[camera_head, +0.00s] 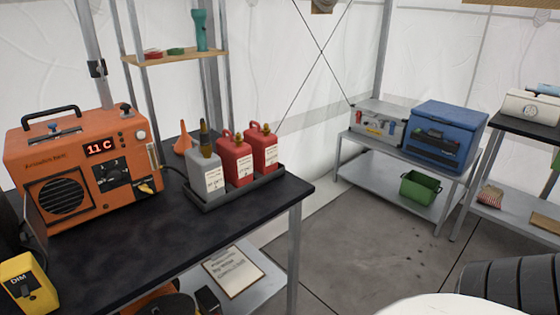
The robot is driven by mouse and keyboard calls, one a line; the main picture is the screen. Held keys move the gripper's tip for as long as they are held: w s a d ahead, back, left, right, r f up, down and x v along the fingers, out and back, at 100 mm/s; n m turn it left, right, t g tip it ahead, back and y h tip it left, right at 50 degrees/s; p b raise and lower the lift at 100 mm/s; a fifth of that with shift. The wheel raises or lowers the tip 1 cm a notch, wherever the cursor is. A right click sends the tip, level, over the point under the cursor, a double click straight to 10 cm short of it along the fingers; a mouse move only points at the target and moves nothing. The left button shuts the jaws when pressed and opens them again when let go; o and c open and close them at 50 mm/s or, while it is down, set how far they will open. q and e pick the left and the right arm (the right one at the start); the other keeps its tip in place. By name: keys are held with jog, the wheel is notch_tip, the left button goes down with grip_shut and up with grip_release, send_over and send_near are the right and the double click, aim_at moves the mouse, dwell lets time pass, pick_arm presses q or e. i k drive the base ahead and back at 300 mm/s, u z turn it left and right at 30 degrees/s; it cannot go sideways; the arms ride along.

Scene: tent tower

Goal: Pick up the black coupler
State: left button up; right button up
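I cannot pick out a black coupler with certainty in this view. A small dark clamp-like piece (97,68) sits on the tent pole at the upper left. Dark items (436,140) show at the front of the blue box (450,115) on the far bench, too small to name. Neither of my grippers is in view.
An orange heater-like unit (85,165) reading "11 C" stands on the black table (130,240). A dark tray (238,194) holds a grey bottle (204,172) and two red bottles. A ribbed dark object (515,283) is at lower right. Floor (350,240) between benches is clear.

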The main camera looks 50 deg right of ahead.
aim_at(205, 145)
jog(key=z, duration=1.45)
